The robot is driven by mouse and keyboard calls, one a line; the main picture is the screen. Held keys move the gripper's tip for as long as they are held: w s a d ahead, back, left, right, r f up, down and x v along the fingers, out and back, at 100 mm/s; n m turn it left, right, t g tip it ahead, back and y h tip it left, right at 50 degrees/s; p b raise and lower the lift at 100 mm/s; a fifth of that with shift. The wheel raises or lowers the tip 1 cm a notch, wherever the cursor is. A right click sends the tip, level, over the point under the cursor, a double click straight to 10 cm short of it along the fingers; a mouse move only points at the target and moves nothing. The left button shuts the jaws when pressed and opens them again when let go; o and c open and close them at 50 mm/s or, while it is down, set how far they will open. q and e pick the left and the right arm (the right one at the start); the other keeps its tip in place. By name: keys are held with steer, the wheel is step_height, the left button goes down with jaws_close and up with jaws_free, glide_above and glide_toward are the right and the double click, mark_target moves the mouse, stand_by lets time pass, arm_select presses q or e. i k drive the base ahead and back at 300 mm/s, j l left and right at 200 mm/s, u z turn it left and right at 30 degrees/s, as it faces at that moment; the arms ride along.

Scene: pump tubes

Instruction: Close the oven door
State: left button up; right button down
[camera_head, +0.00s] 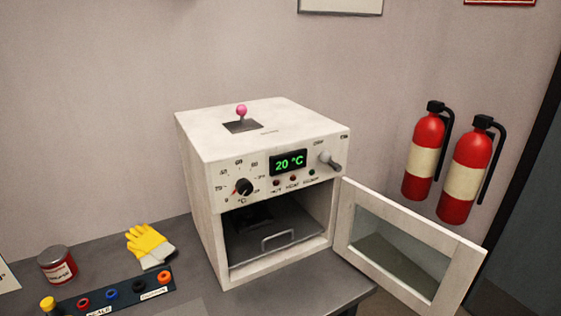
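The white oven (265,140) stands on the dark grey table, its front facing forward and slightly right. Its door (456,268) has a white frame and a glass window, and it stands wide open, swung out to the right from the right side of the opening. The dark chamber holds a tray with a metal handle (290,238). The front panel carries a green display (288,163) reading 20 °C, a black knob (243,187) and a grey lever (329,161). A pink-knobbed lever (241,112) is on top. Neither gripper is in view.
On the table (196,285) left of the oven are yellow gloves (147,241), a red can (57,264) and a dark rack with coloured rings (112,294). Two red fire extinguishers (423,152) hang on the wall behind the door. The door reaches past the table's right edge.

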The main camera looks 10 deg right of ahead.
mark_target(468, 256)
steer(key=l+u, duration=0.15)
steer(key=l, duration=0.5)
steer(key=k+l+u, duration=0.15)
steer(key=l, duration=0.5)
steer(key=l+u, duration=0.2)
steer(key=l, duration=0.25)
steer(key=k+l+u, duration=0.15)
steer(key=l, duration=0.25)
steer(key=l+u, duration=0.4)
steer(key=l, duration=0.5)
steer(key=i+l+u, duration=0.2)
steer(key=l, duration=0.25)
steer(key=l+u, duration=0.25)
steer(key=l, duration=0.15)
steer(key=i+l+u, duration=0.1)
steer(key=i+l, duration=0.2)
steer(key=l, duration=0.2)
steer(key=u, duration=0.05)
